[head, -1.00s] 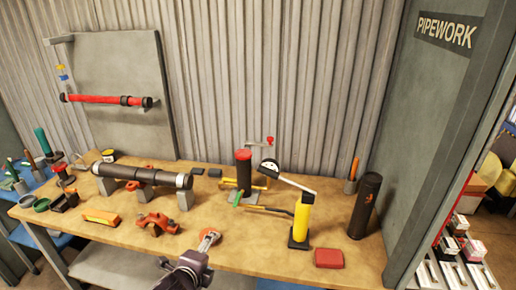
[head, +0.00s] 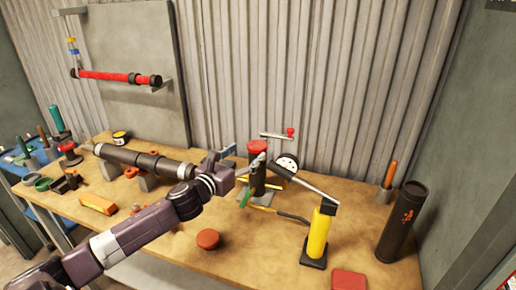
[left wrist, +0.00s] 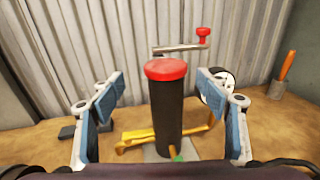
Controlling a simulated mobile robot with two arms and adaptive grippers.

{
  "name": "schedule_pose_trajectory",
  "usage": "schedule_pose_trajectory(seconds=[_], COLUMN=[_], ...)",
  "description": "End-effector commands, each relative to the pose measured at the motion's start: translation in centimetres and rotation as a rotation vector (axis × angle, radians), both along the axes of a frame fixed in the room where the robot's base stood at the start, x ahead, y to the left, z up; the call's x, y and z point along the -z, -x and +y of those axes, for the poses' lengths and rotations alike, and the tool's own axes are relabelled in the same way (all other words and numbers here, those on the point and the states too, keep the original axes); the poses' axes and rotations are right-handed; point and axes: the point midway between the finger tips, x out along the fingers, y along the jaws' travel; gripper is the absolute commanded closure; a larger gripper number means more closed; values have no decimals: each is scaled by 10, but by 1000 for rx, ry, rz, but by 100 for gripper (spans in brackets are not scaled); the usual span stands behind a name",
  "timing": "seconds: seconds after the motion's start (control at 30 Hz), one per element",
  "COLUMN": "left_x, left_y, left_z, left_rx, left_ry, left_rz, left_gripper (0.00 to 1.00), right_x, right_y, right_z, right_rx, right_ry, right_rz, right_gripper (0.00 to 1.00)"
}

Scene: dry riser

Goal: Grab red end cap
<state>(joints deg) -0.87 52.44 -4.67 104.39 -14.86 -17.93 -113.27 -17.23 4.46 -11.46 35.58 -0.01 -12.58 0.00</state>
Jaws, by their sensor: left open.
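A red end cap (head: 258,147) sits on top of an upright black pipe (head: 257,178) on the workbench. In the left wrist view the cap (left wrist: 165,69) is centred, and the black pipe (left wrist: 167,115) stands below it. My left gripper (head: 239,160) is at the near side of the pipe, at about cap height. In the left wrist view its two blue-padded fingers (left wrist: 160,98) are spread wide, one to each side of the pipe, with nothing between them touching. A second round red piece (head: 208,239) lies flat on the bench. My right gripper is not in view.
A yellow hand pump (head: 318,234) with a gauge stands right of the pipe. A tall black cylinder (head: 402,222) and a red block (head: 349,280) are farther right. A horizontal black pipe (head: 140,160) lies on supports at left, partly behind my arm.

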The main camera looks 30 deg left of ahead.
Motion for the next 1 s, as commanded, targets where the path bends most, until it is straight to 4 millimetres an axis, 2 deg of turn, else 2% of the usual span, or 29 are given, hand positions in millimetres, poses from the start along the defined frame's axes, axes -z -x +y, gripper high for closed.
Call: schedule_pose_trajectory(seconds=[0.1,0.17,0.27,0.5,0.63,0.87,1.0], left_x=[-1,-1,-4,-1,1,2,2], left_y=[-5,-9,-19,-49,-56,-56,-56], left_z=[-1,-1,-4,-6,-7,-7,-6], left_rx=[0,0,0,-2,1,1,1], left_ry=[1,4,7,6,4,3,3], left_rz=[-1,-1,-2,1,1,2,1], left_gripper=[32,32,32,32,32,32,47], right_x=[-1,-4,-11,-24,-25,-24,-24], right_y=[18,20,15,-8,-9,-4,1], right_z=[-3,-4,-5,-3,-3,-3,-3], right_rx=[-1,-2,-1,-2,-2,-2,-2], right_ry=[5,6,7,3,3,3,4], right_rz=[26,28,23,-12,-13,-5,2], right_gripper=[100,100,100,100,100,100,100])
